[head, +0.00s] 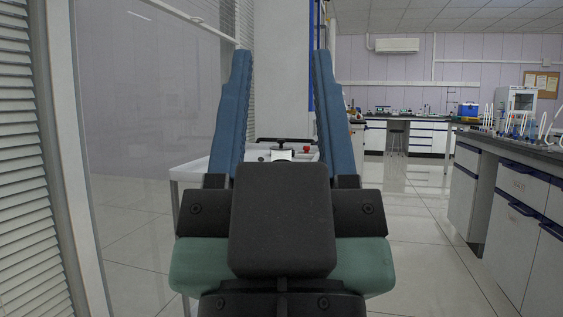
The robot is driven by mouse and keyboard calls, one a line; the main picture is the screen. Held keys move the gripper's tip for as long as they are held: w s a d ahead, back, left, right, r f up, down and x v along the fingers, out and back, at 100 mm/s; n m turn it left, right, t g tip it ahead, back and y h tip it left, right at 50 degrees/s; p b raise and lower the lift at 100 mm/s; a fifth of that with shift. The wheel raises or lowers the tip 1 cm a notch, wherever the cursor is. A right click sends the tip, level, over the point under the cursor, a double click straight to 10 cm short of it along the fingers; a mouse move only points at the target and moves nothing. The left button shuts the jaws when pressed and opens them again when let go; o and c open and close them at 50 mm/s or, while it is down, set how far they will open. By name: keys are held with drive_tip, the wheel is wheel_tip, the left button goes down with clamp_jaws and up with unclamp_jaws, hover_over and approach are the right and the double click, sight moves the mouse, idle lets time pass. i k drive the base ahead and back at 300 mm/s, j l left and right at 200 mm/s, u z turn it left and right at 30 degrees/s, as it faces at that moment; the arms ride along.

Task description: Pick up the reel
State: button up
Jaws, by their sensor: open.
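My gripper (282,58) is seen from behind in the head view, with its two long blue fingers wide apart and nothing held between them. Beyond the fingers, low in the gap, stands a white table (187,172). On or behind its top are a black bar-like part (285,141), a small pale metallic piece (281,155) and a small red knob (306,149). I cannot pick out the reel with certainty; the gripper body hides much of the tabletop. The gripper appears apart from these things.
A glass partition (140,120) with slatted blinds (25,190) runs close along the left. A lab bench (500,180) with a dark top and white cabinets stands on the right. Open tiled floor (420,215) lies between that bench and the gripper.

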sight(280, 152)
drive_tip(key=i+l+u, duration=0.1)
drive_tip(key=l, duration=0.25)
drive_tip(key=i+l+u, duration=0.1)
drive_tip(key=l, duration=0.3)
drive_tip(key=i+l+u, duration=0.1)
drive_tip(key=i+l, duration=0.15)
drive_tip(key=i+l+u, duration=0.1)
drive_tip(key=l, duration=0.4)
drive_tip(key=i+l+u, duration=0.1)
drive_tip(key=l, duration=0.3)
